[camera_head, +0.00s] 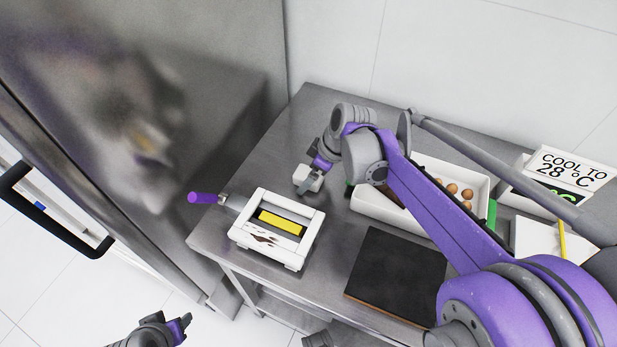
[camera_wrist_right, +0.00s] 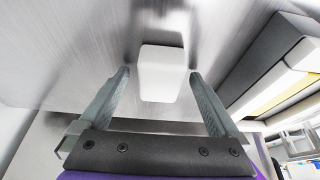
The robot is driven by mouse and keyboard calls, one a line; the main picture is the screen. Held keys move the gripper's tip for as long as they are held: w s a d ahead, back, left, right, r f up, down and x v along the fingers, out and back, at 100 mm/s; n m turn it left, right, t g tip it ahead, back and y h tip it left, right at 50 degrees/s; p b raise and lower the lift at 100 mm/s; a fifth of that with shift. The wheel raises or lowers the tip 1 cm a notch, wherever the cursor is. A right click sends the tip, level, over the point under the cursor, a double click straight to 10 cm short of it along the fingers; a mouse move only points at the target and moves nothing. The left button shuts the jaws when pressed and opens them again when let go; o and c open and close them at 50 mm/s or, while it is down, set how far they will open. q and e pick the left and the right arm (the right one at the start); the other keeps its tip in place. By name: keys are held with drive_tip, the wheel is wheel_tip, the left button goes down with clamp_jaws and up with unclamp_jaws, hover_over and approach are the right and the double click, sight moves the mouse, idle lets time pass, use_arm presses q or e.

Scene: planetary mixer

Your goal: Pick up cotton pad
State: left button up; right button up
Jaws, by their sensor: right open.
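The cotton pad (camera_head: 314,184) appears as a small white block on the steel table, partly covered by my right gripper (camera_head: 308,181) in the head view. In the right wrist view, the pad (camera_wrist_right: 162,77) lies between the two grey fingers of my right gripper (camera_wrist_right: 159,75). The fingers are spread, with a visible gap on each side of the pad. My left gripper (camera_head: 184,322) is low at the left of the head view, away from the table; its finger opening is too small to judge.
A white tray (camera_head: 398,219) with several eggs (camera_head: 452,189) is to the right. A black board (camera_head: 396,275) lies in front.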

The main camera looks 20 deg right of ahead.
drive_tip(key=c, duration=1.4)
drive_tip(key=shift+r, duration=0.15)
drive_tip(key=shift+c, duration=0.2)
wheel_tip(320, 180, up, 10)
drive_tip(key=p, duration=0.1)
drive_tip(key=o, duration=0.7)
drive_tip(key=shift+c, duration=0.2)
drive_tip(key=c, duration=0.5)
drive_tip(key=shift+p, duration=0.3)
